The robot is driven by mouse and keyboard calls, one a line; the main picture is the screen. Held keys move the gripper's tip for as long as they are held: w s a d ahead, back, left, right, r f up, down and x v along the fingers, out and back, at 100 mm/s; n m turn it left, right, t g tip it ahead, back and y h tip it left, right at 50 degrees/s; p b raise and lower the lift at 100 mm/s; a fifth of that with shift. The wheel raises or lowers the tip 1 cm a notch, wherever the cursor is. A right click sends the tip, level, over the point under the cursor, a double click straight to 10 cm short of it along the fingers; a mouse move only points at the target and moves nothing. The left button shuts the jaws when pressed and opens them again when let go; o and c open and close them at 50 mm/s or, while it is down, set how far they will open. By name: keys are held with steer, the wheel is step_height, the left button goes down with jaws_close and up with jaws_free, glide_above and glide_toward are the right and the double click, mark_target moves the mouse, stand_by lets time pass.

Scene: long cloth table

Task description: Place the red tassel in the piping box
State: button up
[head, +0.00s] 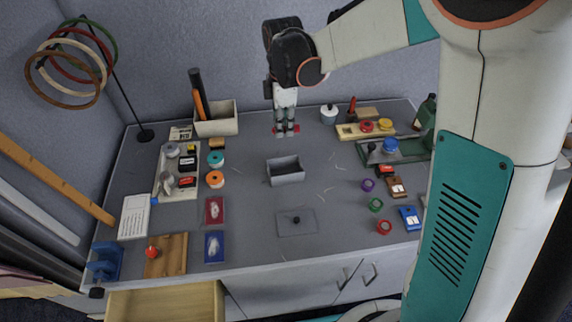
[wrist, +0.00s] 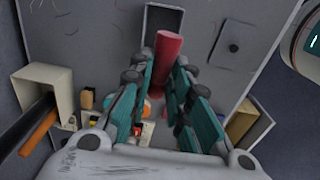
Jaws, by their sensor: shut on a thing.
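My gripper (head: 287,131) is over the back middle of the table. It is shut on the red tassel (wrist: 168,52), which shows as a red rod between the fingers in the wrist view (wrist: 165,100). In the head view only small red ends of it show beside the fingertips. A small open grey box (head: 286,178), which looks like the piping box, stands mid-table, in front of my gripper. It also shows in the wrist view (wrist: 150,20), beyond the tassel and partly hidden by it. The tassel is apart from the box in the head view.
A grey lid with a dark knob (head: 297,221) lies in front of the box. A pale bin (head: 216,122) with upright tools stands back left. Coloured spools and a tray (head: 178,190) are at left; boards and rings (head: 376,204) at right. Table around the box is mostly clear.

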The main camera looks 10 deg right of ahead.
step_height(320, 180, down, 16)
steer(key=b, duration=0.4)
steer(key=shift+f+b, duration=0.2)
steer(key=shift+b, duration=0.1)
steer(key=shift+f, duration=0.1)
steer(key=shift+f+b, duration=0.35)
steer(key=shift+b, duration=0.1)
steer(key=shift+f, duration=0.2)
steer(key=o, duration=0.5)
steer(key=shift+o, duration=0.2)
steer(key=shift+r, duration=0.1)
